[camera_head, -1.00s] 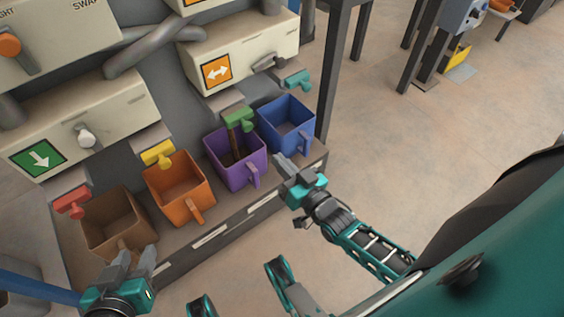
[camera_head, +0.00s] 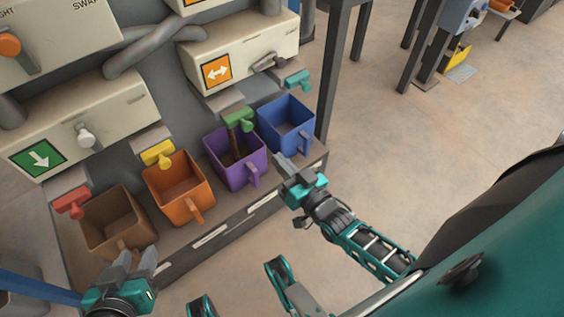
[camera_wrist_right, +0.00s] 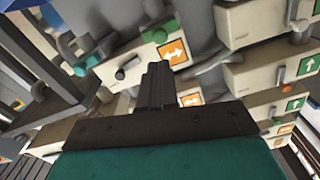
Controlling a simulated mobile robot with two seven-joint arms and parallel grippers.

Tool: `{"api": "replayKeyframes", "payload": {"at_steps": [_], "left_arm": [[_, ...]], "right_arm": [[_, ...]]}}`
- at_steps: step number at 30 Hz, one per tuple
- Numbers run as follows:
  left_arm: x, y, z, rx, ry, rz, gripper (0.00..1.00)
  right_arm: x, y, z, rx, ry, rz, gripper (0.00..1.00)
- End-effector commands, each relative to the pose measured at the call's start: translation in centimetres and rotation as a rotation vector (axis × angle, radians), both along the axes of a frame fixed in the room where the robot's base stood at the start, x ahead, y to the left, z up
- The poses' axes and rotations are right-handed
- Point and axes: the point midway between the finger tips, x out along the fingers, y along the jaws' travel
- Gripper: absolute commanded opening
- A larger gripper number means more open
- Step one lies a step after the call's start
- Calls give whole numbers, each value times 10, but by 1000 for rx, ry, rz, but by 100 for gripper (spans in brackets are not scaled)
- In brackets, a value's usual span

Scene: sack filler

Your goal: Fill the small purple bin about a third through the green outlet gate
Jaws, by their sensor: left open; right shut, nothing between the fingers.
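The purple bin (camera_head: 236,172) stands on the shelf under the green outlet gate (camera_head: 238,119), between the orange and blue bins. A brown streak runs from the gate down into the bin, and brown material shows inside; its level is hard to tell. My right gripper (camera_head: 279,161) is shut and empty, in front of the purple and blue bins, apart from the gate. In the right wrist view its shut fingers (camera_wrist_right: 156,86) show with the green gate handle (camera_wrist_right: 158,32) beyond. My left gripper (camera_head: 136,260) is open and empty at the front of the brown bin.
An orange bin (camera_head: 176,187) under a yellow gate (camera_head: 157,153), a brown bin (camera_head: 112,222) under a red gate (camera_head: 72,203), and a blue bin (camera_head: 287,125) under a teal gate (camera_head: 298,80) share the shelf. A dark post (camera_head: 329,75) stands right of them. Open floor lies right.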

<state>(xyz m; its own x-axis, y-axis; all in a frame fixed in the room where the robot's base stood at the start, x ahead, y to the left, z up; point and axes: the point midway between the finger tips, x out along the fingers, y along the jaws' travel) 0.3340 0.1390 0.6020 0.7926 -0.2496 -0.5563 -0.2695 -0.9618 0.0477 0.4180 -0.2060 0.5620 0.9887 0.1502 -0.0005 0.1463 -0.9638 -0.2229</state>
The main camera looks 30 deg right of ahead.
Motion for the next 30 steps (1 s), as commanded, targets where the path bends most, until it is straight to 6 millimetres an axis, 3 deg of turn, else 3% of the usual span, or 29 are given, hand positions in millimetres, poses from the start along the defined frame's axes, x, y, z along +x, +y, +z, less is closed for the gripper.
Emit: {"api": "replayKeyframes", "payload": {"at_steps": [18, 30], "left_arm": [[1, 0, -23, -1, -5, 1, 43], [1, 1, -23, 0, -5, 2, 43]], "right_arm": [[78, 12, -3, 0, -2, 1, 0], [83, 13, -2, 0, 1, 0, 0]]}}
